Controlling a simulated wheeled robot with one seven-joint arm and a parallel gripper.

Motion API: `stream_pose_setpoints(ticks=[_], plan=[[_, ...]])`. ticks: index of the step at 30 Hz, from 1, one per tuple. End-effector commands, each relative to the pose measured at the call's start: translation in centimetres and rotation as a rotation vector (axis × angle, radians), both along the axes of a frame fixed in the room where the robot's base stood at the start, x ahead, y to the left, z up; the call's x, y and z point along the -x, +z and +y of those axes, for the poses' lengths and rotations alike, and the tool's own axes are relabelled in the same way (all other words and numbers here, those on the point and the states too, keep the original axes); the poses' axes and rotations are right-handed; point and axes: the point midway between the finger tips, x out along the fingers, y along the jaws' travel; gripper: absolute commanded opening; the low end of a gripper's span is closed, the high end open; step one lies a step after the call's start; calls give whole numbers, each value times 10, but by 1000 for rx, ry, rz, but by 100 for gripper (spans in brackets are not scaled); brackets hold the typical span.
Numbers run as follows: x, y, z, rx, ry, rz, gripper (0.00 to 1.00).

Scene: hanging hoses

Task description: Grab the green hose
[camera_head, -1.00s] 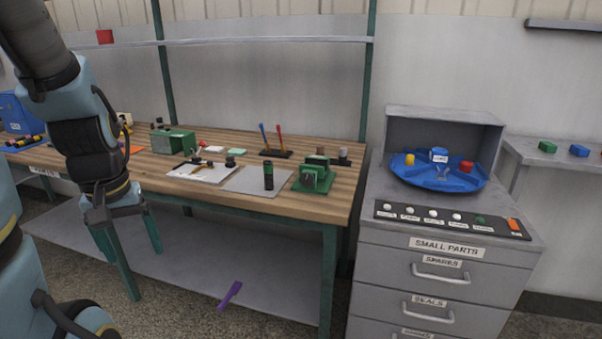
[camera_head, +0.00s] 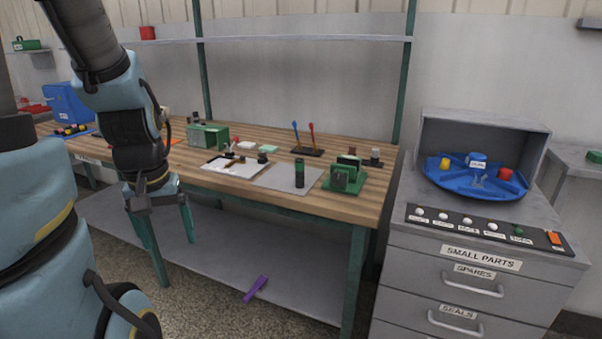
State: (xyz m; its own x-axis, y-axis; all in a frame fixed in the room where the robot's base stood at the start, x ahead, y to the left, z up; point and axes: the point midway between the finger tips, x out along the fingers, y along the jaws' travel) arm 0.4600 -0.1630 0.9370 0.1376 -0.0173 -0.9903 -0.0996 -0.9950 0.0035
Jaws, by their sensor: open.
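No green hose shows in the head view. My gripper (camera_head: 162,222) hangs from my arm at the left, pointing down in front of the workbench's front edge. Its jaws are open, with nothing seen between them. The bench leg behind it makes the finger outline partly hard to read.
A wooden workbench (camera_head: 345,207) holds a green box (camera_head: 207,136), a clipboard, a green fixture (camera_head: 343,179) and a dark cylinder (camera_head: 299,173). A purple object (camera_head: 256,289) lies below its front. A grey drawer cabinet (camera_head: 470,262) stands right, bearing a blue round tray (camera_head: 450,184).

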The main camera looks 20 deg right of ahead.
Motion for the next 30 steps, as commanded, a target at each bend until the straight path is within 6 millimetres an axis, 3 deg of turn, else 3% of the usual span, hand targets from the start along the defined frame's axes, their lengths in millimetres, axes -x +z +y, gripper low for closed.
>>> stream_pose_setpoints(ticks=[5, 10, 13, 23, 30], plan=[[0, 0, 0, 0, 0, 0, 86], [-5, -2, -3, -8, -36, 4, 70], [-18, -6, -11, -34, -140, 12, 70], [-92, -44, -59, -279, -780, 52, 70], [-147, -60, -111, -571, -1295, 71, 70]])
